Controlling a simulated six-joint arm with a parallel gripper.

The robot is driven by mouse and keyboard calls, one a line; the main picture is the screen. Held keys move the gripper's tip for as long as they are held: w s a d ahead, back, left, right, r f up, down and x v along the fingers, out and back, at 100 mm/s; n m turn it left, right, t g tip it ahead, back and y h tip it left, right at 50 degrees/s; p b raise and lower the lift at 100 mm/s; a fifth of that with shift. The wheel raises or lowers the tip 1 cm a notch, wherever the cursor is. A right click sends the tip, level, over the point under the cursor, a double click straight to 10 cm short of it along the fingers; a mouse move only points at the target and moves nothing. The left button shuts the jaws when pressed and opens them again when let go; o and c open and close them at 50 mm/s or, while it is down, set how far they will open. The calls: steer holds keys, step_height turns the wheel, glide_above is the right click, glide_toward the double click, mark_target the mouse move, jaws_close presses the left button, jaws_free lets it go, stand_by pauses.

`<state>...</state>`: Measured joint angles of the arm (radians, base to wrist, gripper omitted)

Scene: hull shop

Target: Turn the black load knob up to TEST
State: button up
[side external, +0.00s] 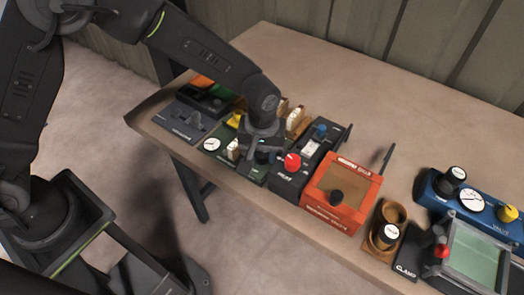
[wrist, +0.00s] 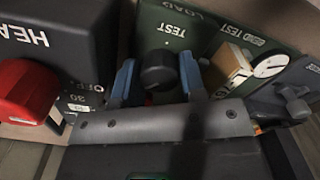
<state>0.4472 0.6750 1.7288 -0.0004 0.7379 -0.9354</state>
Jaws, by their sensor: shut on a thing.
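The black load knob (wrist: 159,72) sits on the dark green load panel (wrist: 205,45), close to a white TEST label, which appears upside down in the wrist view. My gripper (wrist: 157,62) has its two blue fingers on either side of the knob and is shut on it. I cannot clearly read the knob's pointer. In the side external view my gripper (side external: 262,142) reaches down over the green panel (side external: 222,157), and the knob is mostly hidden beneath it.
The heat box with a red knob (wrist: 28,90) stands close beside my gripper, with an OFF mark near it. An orange box (side external: 322,208) stands further right on the bench.

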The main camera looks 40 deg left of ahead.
steer(key=m, duration=1.4)
steer(key=shift+m, duration=0.3)
steer(key=m, duration=0.3)
steer(key=shift+m, duration=0.3)
steer(key=m, duration=0.3)
steer(key=shift+m, duration=0.4)
steer(key=m, duration=0.5)
steer(key=shift+m, duration=0.7)
